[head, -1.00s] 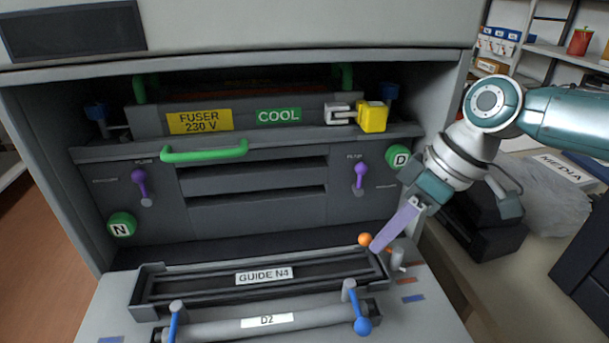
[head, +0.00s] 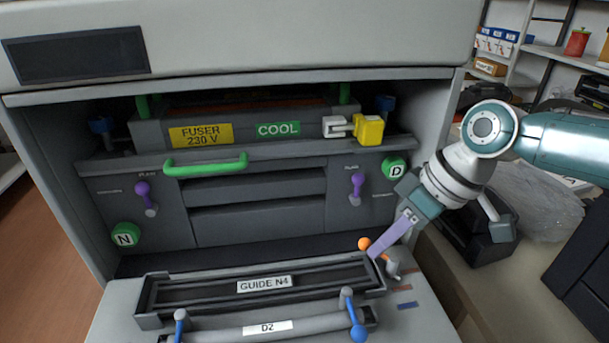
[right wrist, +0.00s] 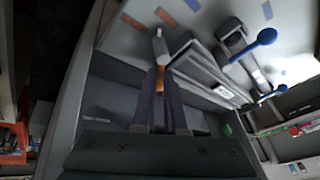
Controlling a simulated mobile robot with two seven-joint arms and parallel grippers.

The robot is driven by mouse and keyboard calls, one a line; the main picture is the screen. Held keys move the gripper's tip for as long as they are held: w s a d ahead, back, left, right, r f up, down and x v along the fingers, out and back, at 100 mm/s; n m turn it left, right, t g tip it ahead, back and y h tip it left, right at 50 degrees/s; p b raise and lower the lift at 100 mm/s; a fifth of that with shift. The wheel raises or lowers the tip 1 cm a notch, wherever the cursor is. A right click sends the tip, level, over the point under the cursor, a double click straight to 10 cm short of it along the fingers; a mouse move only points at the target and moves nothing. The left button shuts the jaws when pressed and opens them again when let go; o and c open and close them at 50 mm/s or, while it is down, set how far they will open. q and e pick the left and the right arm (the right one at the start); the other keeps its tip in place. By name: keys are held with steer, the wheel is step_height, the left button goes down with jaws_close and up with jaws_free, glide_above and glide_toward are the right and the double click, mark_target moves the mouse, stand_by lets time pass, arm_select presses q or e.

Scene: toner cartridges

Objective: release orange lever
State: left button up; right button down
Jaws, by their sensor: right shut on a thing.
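The orange lever, with its orange ball end (head: 363,243), is at the right end of the guide marked GUIDE N4 (head: 163,318). Its grey pivot (head: 393,269) is on the pull-out unit. My right gripper (head: 376,250) reaches down from the right and is shut on the lever, just beside the ball. The right wrist view shows the orange lever (right wrist: 160,76) between the purple-grey fingers (right wrist: 162,100). The fingers hide part of the lever. My left gripper is not in view.
A roller marked D2 with blue levers (head: 357,333) lies in front of the guide. Behind are purple levers (head: 357,188), green knobs (head: 125,234) and the fuser (head: 160,134) with a yellow latch (head: 369,130). A black device (head: 480,240) stands to the right.

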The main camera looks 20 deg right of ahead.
steer(key=m+p, duration=0.2)
steer(key=m+t+h+p, duration=0.1)
steer(key=shift+d+r+m+p, duration=0.25)
steer(key=shift+d+m+p, duration=0.05)
steer(key=shift+d+f+m+h+p, duration=0.2)
steer(key=shift+m+h+p, duration=0.3)
steer(key=shift+m+p, duration=0.3)
steer(key=c, duration=1)
jaws_free()
steer(key=shift+o, duration=0.2)
